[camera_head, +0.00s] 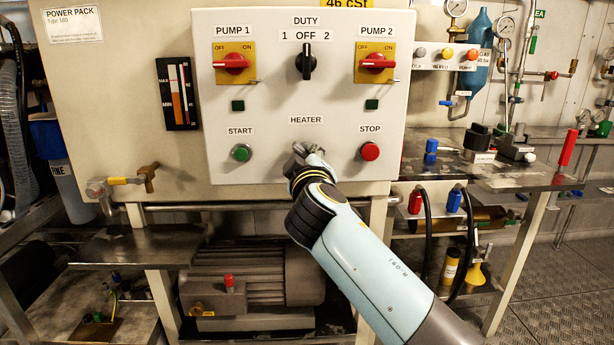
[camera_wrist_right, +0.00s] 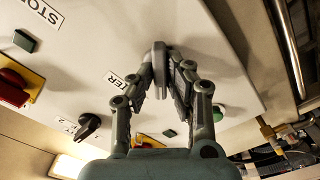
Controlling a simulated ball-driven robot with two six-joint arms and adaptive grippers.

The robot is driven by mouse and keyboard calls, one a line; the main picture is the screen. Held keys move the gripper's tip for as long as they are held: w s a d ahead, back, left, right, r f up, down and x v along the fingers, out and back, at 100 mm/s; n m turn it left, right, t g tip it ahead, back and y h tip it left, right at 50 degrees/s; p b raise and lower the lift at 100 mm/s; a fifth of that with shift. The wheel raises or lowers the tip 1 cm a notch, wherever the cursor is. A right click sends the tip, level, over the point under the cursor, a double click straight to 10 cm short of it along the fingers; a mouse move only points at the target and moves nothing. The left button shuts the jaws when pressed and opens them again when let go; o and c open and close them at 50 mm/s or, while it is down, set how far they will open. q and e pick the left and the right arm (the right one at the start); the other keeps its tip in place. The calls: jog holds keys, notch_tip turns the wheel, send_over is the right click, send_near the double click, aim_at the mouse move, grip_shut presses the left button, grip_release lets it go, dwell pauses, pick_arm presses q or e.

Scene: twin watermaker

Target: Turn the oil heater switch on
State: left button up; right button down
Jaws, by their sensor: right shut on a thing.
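The control panel (camera_head: 215,110) carries a HEATER label (camera_head: 305,120) at its lower middle, between the START and STOP buttons. My right gripper (camera_head: 308,155) is at the panel just below that label and largely covers the heater switch from the head camera. In the right wrist view, the fingers are closed on both sides of a small grey lever, the heater switch (camera_wrist_right: 159,58). Which way the switch is set cannot be told. My left gripper is not in view.
The green START button (camera_head: 241,153) is left of my gripper and the red STOP button (camera_head: 370,151) is right of it. The black DUTY knob (camera_head: 306,62) and two red pump switches (camera_head: 231,63) (camera_head: 376,62) sit above. A metal bench (camera_head: 480,172) stands to the right.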

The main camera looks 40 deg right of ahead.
jog(key=shift+f+m+b, duration=0.2)
jog(key=shift+m+b, duration=4.2)
jog(key=shift+m, duration=0.7)
jog(key=c, duration=1.3)
grip_release()
jog(key=shift+r, duration=0.15)
notch_tip(320, 180, up, 10)
jog(key=shift+f, duration=0.1)
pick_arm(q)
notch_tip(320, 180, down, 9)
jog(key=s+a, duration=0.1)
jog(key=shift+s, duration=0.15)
